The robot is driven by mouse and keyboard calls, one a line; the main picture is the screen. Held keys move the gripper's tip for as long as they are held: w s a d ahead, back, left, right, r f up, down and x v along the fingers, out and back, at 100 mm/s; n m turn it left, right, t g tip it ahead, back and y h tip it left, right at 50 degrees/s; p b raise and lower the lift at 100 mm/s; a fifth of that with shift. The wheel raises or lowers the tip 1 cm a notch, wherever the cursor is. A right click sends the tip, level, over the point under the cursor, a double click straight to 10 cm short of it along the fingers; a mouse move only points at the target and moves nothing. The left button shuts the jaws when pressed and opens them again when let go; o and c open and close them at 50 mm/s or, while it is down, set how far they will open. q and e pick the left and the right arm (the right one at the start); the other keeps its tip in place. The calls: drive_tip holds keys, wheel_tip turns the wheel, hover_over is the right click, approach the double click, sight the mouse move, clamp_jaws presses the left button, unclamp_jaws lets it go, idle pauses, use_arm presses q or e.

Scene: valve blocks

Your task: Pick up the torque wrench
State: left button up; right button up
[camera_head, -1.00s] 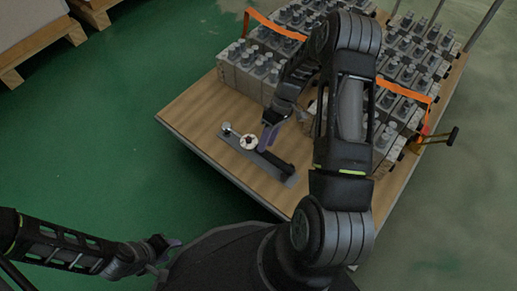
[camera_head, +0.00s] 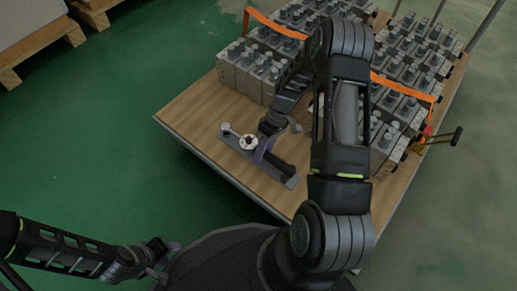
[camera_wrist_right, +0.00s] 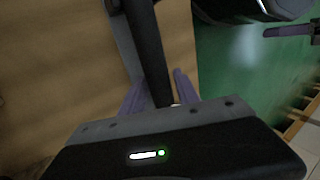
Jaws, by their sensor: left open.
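The torque wrench (camera_head: 276,160) lies on a narrow grey plate on the wooden table top, with a round white dial (camera_head: 247,142) and a black handle. In the right wrist view the black handle (camera_wrist_right: 148,45) runs between the purple fingers of my right gripper (camera_wrist_right: 158,82), with a gap on the right side. In the head view my right gripper (camera_head: 264,150) reaches down over the wrench; its fingers partly hide it. It looks open around the handle, not closed on it. My left gripper (camera_head: 172,247) is open, empty and away from the table at the lower left.
The wooden table top (camera_head: 188,112) is clear around the plate's left side. Several grey valve blocks (camera_head: 250,72) stand in rows behind it, with an orange strap (camera_head: 275,25) across them. A yellow-and-black handle (camera_head: 440,139) sticks out at the right edge.

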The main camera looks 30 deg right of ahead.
clamp_jaws()
idle(1.2)
